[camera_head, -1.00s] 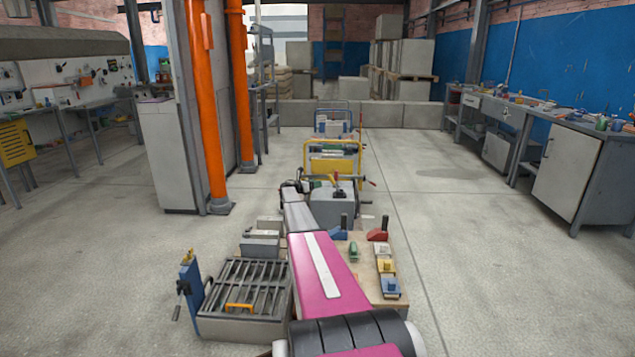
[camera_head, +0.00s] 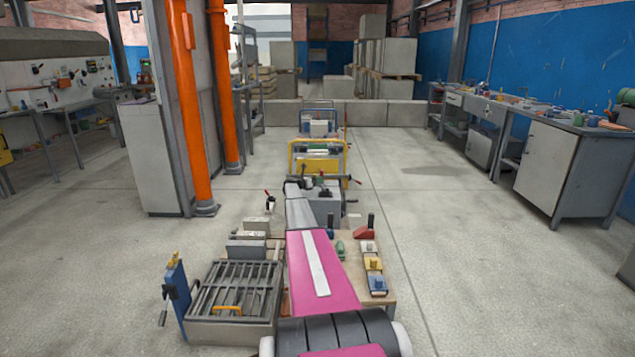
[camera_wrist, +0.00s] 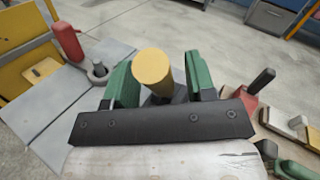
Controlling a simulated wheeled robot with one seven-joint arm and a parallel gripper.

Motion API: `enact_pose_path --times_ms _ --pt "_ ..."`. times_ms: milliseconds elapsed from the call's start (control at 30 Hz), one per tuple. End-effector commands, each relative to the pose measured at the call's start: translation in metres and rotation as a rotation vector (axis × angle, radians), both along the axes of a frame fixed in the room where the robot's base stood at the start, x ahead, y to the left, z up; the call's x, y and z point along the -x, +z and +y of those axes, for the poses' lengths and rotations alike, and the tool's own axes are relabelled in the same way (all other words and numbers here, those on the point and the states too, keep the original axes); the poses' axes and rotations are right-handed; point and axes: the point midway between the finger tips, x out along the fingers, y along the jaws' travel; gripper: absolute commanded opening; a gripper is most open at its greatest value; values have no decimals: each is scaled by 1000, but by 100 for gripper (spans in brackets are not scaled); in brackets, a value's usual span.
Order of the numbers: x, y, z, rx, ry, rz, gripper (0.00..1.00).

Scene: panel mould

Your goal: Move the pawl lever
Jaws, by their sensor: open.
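My gripper (camera_wrist: 163,88) shows in the wrist view with two green fingers standing apart beyond a dark bar. A tan, round-topped cylinder (camera_wrist: 153,68) stands between the fingers, with a dark grey part below it. Whether a finger touches it I cannot tell. A lever with a red grip (camera_wrist: 68,40) stands to the left, apart from the fingers, near a grey post. I cannot tell for sure which part is the pawl lever.
A grated box (camera_head: 235,300) with a blue upright (camera_head: 176,285) stands at the left front. Coloured blocks (camera_head: 374,270) sit on a wooden board at right. A yellow-framed cart (camera_head: 318,160) stands beyond. Floor is clear on both sides.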

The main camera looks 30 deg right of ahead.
Motion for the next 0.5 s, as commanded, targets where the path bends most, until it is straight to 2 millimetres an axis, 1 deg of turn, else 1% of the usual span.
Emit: enact_pose_path --times_ms 133,167,200,300,500 --pt "0 0 0 0 0 0 51" --pt "0 0 0 0 0 0 41" --pt "0 0 0 0 0 0 28" --pt "0 0 1 0 0 0 0" --pt "1 0 0 -4 0 -3 0"
